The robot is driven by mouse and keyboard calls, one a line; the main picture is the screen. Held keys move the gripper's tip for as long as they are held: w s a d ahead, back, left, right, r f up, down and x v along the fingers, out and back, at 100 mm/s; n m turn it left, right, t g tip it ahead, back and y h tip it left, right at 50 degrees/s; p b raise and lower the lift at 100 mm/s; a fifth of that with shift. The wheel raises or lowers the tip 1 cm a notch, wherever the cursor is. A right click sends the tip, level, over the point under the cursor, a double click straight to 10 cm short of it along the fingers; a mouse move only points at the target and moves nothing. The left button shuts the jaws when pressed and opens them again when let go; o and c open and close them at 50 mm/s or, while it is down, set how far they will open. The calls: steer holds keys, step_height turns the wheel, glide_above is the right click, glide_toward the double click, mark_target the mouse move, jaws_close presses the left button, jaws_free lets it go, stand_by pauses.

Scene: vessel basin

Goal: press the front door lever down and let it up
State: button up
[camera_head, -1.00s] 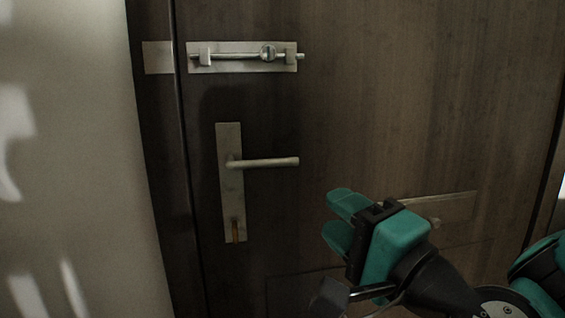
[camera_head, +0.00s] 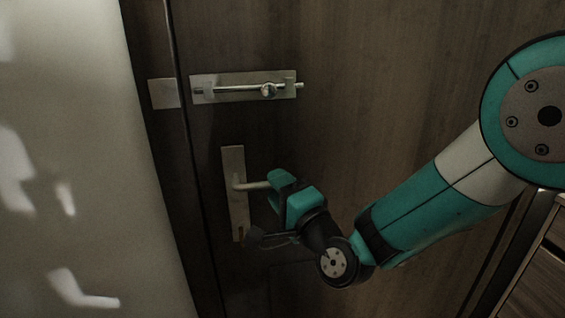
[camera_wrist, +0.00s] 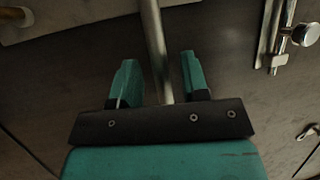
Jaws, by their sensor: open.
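The front door lever (camera_head: 253,186) is a pale metal bar that points right from a tall backplate (camera_head: 233,160) on the dark wooden door. It looks about level. My gripper (camera_head: 277,183) is at the lever's free end, with its teal fingers open. In the wrist view the lever (camera_wrist: 154,45) runs between the two fingers (camera_wrist: 158,80), with a gap visible on each side. The lever's tip is hidden behind my gripper in the head view.
A slide bolt (camera_head: 245,87) is mounted above the lever, with its keeper plate (camera_head: 164,93) on the frame to the left. A pale wall (camera_head: 70,150) stands at the left. A wooden drawer unit (camera_head: 535,265) is at the lower right.

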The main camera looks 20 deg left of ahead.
steer(key=shift+w+a, duration=0.3)
steer(key=shift+a, duration=0.1)
steer(key=shift+c, duration=0.4)
jaws_close()
steer(key=shift+d, duration=0.1)
